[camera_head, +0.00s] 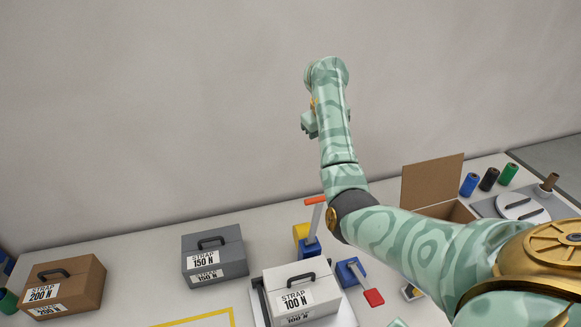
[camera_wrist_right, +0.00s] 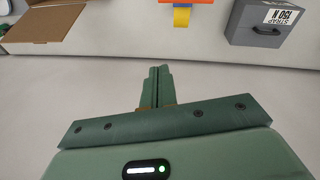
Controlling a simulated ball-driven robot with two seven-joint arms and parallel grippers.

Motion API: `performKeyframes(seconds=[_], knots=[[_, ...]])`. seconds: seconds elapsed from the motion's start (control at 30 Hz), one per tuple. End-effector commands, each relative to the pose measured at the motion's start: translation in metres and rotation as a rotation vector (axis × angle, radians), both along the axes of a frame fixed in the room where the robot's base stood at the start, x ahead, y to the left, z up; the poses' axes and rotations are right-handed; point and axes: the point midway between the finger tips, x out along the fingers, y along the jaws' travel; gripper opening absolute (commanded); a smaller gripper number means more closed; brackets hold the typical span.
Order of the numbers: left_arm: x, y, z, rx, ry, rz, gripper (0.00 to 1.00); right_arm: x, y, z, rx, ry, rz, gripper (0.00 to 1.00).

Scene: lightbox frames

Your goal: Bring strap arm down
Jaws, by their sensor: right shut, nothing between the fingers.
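A lever with an orange-red handle (camera_head: 315,200) stands up, slightly tilted, from a blue base beside a yellow round part (camera_head: 301,233). I take this lever for the strap arm. A second blue piece with a red pad (camera_head: 373,297) sticks out to its right. My right gripper (camera_head: 309,123) is raised above and behind the lever, against the wall, and touches nothing. In the right wrist view its fingers (camera_wrist_right: 161,85) are together and empty, with an orange part (camera_wrist_right: 187,2) and yellow part at the top edge. My left gripper is not in view.
A white 100 N box (camera_head: 300,291) stands in front of the lever. A grey 150 N box (camera_head: 215,256) and brown 200 N box (camera_head: 63,286) stand left. An open cardboard box (camera_head: 433,182) and several spools (camera_head: 489,179) are at right, partly behind my arm.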

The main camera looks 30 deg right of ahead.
Motion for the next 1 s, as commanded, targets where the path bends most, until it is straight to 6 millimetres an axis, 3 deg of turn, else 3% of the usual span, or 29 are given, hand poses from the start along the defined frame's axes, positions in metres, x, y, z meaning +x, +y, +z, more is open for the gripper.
performKeyframes(seconds=[0.1, 0.2, 0.37, 0.77, 0.83, 1.0], knots=[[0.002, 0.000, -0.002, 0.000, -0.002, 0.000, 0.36, 0.001, 0.022, -0.007, 0.136, -0.014, -0.140, 0.00], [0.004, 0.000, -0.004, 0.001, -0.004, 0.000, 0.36, 0.002, 0.030, -0.011, 0.181, -0.022, -0.199, 0.00], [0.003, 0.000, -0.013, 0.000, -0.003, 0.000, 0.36, 0.004, 0.028, -0.030, 0.176, -0.020, -0.202, 0.00], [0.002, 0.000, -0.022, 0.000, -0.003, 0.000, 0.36, 0.013, 0.025, -0.110, 0.175, -0.021, -0.200, 0.00], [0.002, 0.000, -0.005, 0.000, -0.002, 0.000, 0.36, 0.000, 0.028, -0.107, 0.171, -0.021, -0.200, 0.00], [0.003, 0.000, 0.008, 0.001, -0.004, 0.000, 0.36, -0.016, 0.034, -0.115, 0.171, -0.023, -0.200, 0.00]])
